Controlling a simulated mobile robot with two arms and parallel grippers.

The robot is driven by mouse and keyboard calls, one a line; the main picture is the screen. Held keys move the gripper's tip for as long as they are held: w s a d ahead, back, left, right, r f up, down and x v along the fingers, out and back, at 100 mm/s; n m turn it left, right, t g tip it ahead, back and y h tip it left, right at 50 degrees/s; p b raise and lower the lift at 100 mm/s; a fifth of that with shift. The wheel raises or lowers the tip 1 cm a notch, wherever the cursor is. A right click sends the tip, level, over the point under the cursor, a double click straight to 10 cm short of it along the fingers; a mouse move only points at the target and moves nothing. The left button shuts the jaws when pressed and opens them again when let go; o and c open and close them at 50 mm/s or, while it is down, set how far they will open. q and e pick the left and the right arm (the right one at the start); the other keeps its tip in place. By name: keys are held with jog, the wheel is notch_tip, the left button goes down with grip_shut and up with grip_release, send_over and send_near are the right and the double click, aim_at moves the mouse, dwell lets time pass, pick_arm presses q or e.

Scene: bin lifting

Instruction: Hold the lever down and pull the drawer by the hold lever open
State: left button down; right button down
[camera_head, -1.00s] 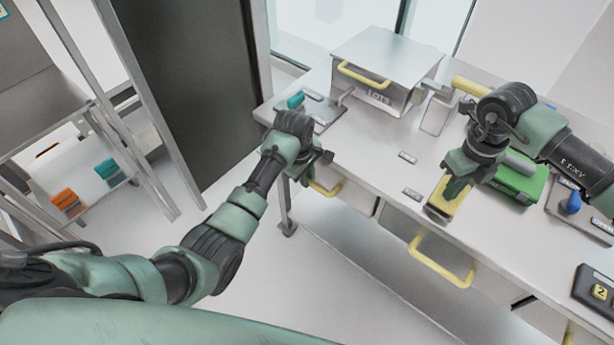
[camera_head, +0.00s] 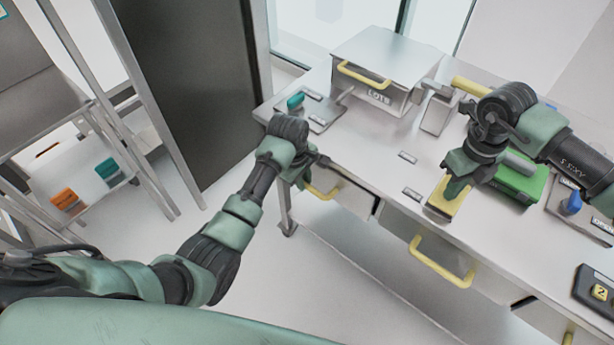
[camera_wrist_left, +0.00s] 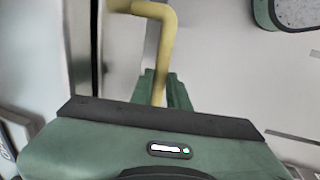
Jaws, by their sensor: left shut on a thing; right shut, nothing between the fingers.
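The yellow hold lever (camera_head: 441,208) lies at the front edge of the workbench. My right gripper (camera_head: 455,190) is shut with nothing between its fingers, its tips down against the lever. The left drawer (camera_head: 354,198) is under the bench top and has a yellow bar handle (camera_head: 324,193). My left gripper (camera_head: 305,181) is shut on this handle, which also shows between the fingers (camera_wrist_left: 160,90) in the left wrist view. The drawer front stands a little out, with a dark gap at its right side. The drawer's inside is hidden.
Another drawer with a yellow handle (camera_head: 440,264) is to the right. On the bench are a metal box (camera_head: 385,65) with a yellow handle, a green box (camera_head: 522,182), and a blue knob (camera_head: 571,203). The floor before the bench is clear.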

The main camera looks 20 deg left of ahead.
jog(key=shift+s, duration=0.1)
pick_arm(q)
jog(key=s, duration=0.1)
jog(key=s+a, duration=0.1)
jog(key=s, duration=0.2)
jog(key=shift+s+a, duration=0.1)
jog(key=shift+a, duration=0.3)
jog(key=c, duration=1.4)
grip_release()
jog(key=shift+o, duration=0.2)
notch_tip(320, 180, up, 12)
jog(key=s, duration=0.2)
jog(key=shift+a, duration=0.45)
jog(key=shift+s+f, duration=0.1)
